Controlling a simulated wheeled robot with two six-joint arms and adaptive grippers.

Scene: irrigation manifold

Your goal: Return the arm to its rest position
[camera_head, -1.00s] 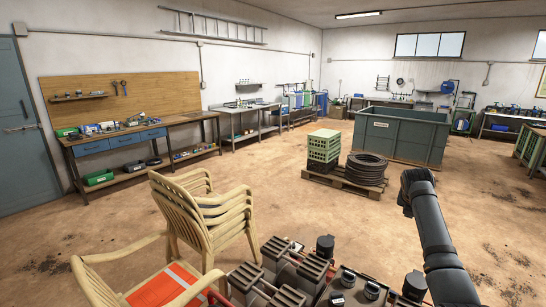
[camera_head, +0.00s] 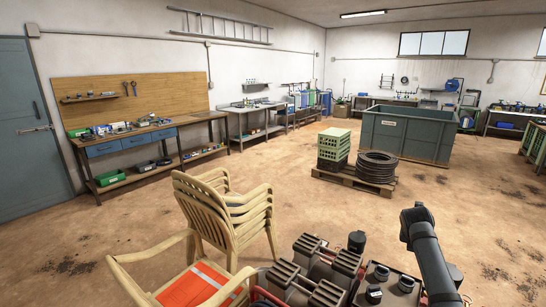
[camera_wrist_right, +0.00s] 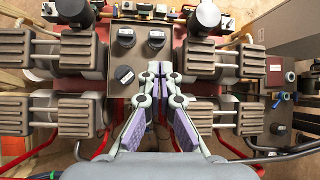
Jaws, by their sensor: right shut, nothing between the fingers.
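My right arm (camera_head: 428,250) rises from the bottom right of the head view; its gripper is not seen there. In the wrist view my right gripper (camera_wrist_right: 159,73) is shut and empty, its fingertips together over the manifold. The irrigation manifold (camera_head: 316,272), with dark ribbed blocks and black caps, stands at the bottom of the head view. In the wrist view its ribbed blocks (camera_wrist_right: 62,52) lie on both sides of the fingers. I cannot tell the gap between the fingertips and the brown panel (camera_wrist_right: 126,98) behind them. My left gripper is not in view.
A pallet (camera_head: 350,183) with crates and coiled hose is beyond, before a grey-green tank (camera_head: 408,135). The floor between is mostly open. Red hoses run below the right gripper.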

